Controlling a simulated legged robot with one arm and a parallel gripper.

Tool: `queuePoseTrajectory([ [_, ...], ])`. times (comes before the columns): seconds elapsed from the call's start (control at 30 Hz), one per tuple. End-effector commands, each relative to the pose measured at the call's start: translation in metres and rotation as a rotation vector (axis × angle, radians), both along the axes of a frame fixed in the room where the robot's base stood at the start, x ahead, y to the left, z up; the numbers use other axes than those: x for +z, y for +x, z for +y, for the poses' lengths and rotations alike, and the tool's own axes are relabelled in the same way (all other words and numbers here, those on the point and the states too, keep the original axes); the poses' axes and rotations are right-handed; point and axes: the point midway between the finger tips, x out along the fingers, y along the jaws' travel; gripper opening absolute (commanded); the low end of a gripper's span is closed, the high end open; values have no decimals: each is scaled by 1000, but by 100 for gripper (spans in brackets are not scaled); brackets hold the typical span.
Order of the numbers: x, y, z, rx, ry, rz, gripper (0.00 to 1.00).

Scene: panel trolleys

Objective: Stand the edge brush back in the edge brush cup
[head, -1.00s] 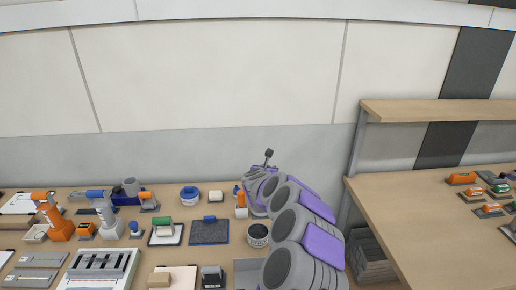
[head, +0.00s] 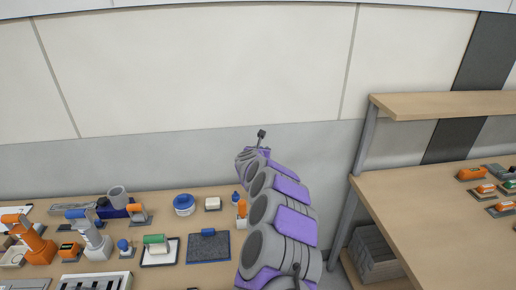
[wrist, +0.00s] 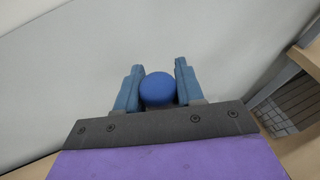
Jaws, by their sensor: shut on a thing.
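In the wrist view my gripper (wrist: 159,88) is shut on a blue round-ended piece, seemingly the edge brush (wrist: 158,89). Only its blue end shows between the two blue-grey fingers; the rest is hidden. The grey wall fills the space behind it. In the head view my arm reaches up over the right end of the bench, and the gripper's fingers and the brush cannot be made out. A grey open-topped cup (head: 117,194) stands at the back left of the bench, by a blue block. I cannot tell for sure that it is the edge brush cup.
The left bench (head: 172,203) holds orange and grey tools, a blue-lidded tub (head: 184,204), a white block (head: 213,203), a dark pad (head: 208,248) and a green-handled tool (head: 156,243). A shelved bench (head: 420,210) stands at right, with a grey crate (head: 373,250) beneath.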

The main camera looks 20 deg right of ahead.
Motion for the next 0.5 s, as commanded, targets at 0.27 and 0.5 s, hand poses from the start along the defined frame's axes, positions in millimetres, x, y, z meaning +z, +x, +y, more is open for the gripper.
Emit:
queuePoseTrajectory([
  [0.27, 0, 1, 0, 1, 0, 0, 0],
  [0.5, -1, 0, -3, 0, 2, 0, 0],
])
